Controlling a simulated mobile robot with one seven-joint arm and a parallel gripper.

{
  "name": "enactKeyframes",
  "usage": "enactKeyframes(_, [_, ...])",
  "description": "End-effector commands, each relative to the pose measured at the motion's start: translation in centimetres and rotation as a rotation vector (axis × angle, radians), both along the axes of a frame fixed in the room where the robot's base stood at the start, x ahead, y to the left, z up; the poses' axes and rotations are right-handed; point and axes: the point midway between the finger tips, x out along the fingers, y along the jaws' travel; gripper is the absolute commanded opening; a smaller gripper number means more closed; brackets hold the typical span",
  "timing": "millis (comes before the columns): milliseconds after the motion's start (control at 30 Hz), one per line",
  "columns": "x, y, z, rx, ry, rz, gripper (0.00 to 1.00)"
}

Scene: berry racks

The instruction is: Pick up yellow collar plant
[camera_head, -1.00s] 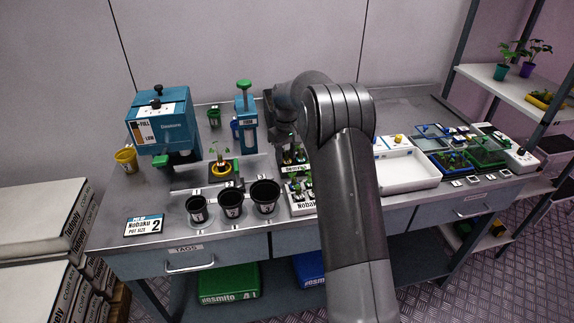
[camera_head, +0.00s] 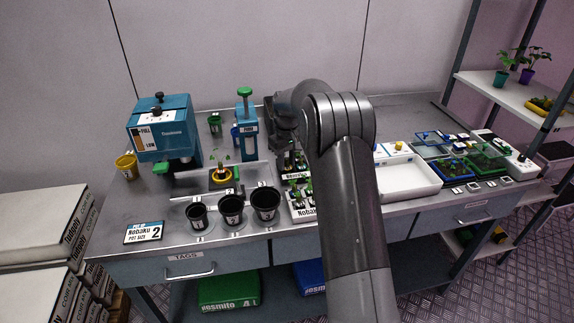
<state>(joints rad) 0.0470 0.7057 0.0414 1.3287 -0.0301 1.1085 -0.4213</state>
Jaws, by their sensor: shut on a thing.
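My gripper (camera_head: 290,150) points down over the back plug tray (camera_head: 297,176) near the middle of the bench. My own arm and the dark wrist hide most of it. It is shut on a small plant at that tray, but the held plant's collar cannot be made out. A front plug tray labelled Nobaku (camera_head: 303,212) holds several small plants and is partly covered by my arm.
Three black pots (camera_head: 232,211) stand along the bench's front, beside a sign (camera_head: 144,232) reading Nobaku 2. A blue dispenser (camera_head: 160,135) and a blue press (camera_head: 245,125) stand behind. A white tray (camera_head: 408,178) and clear-lidded boxes (camera_head: 445,150) fill the right side.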

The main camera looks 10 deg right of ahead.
Motion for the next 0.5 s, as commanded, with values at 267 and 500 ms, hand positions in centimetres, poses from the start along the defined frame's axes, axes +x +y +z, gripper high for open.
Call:
enactKeyframes(267, [0.1, 0.0, 3.9, 0.0, -0.004, 0.0, 0.07])
enactKeyframes(500, [-3.0, -4.9, 7.1, -0.001, -0.004, -0.005, 0.07])
